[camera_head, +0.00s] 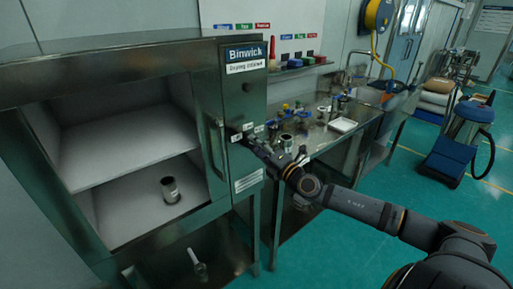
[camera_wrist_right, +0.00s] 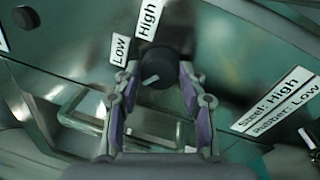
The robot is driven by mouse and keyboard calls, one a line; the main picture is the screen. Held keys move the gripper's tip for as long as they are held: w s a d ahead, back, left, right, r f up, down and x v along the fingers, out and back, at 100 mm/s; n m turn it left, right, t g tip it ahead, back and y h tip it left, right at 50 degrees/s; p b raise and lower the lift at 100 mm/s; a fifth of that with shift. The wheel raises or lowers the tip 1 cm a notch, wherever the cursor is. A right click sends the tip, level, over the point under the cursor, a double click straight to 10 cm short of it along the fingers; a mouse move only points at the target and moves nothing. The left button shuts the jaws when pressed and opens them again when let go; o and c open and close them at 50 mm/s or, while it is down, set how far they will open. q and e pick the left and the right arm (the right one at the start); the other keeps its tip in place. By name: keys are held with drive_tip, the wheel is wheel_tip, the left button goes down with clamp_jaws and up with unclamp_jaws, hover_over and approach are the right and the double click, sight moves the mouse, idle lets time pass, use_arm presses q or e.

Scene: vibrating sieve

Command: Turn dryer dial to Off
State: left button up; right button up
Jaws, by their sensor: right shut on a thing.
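The dryer is a dark green metal drying cabinet (camera_head: 215,95) at the left, its front panel signed "Binwick". Its round black dial (camera_wrist_right: 156,68) shows in the right wrist view, with a short white pointer mark aimed to the lower left. A "Low" label (camera_wrist_right: 120,50) and a "High" label (camera_wrist_right: 149,19) sit above it. I cannot read an "Off" label. My right gripper (camera_wrist_right: 158,78) is shut on the dial, one finger at each side. In the head view my right gripper (camera_head: 248,138) reaches the panel and hides the dial. My left gripper is out of view.
The cabinet's open compartment holds a metal cup (camera_head: 170,189). A second dark knob (camera_wrist_right: 26,17) and a "Steel: High, Rubber: Low" label (camera_wrist_right: 282,103) are on the panel. A steel bench (camera_head: 325,135) with several vessels stands to the right; a blue vacuum (camera_head: 458,145) is farther right.

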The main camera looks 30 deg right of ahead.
drive_tip(key=shift+f+n, duration=0.1)
drive_tip(key=shift+n, duration=0.9)
drive_tip(key=shift+y, duration=0.3)
drive_tip(key=o, duration=1.2)
drive_tip(key=shift+c, duration=0.2)
